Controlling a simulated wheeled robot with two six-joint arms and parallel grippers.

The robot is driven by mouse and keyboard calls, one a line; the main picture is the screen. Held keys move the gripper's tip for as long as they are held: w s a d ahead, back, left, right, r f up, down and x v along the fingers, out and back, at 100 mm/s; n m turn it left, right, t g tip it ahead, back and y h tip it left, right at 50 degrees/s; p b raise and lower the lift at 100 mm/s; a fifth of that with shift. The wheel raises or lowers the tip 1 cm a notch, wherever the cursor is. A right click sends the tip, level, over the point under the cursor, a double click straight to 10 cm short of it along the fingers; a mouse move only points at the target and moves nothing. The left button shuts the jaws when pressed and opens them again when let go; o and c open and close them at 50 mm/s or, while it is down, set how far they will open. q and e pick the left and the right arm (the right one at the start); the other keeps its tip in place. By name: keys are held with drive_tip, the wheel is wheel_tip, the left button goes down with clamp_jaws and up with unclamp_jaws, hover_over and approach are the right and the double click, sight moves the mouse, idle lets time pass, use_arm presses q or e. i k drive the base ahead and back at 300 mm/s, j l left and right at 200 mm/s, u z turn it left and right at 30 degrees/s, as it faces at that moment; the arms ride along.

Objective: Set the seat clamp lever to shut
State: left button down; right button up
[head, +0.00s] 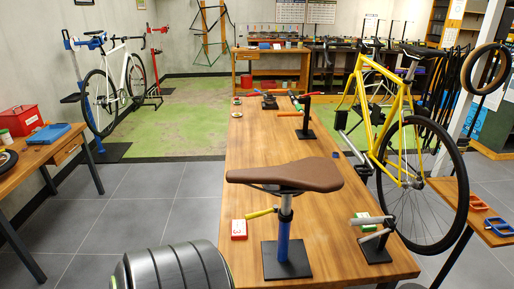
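A brown saddle (285,176) sits on a seat post in a blue tube (283,240) on a black base plate (287,262), at the near end of the long wooden table. A yellow lever (262,213) sticks out to the left from the clamp at the top of the blue tube, standing away from the post. Its tip is just above a red block with a white mark (239,230). The saddle hides part of the post above. Neither of my grippers is in view.
The wooden table (262,140) is bare in its middle. A small stand with a red lever (306,125) is farther back. A yellow bicycle (385,130) stands along the right edge.

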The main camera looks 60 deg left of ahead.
sight(275, 210)
drive_tip(key=u, duration=1.95)
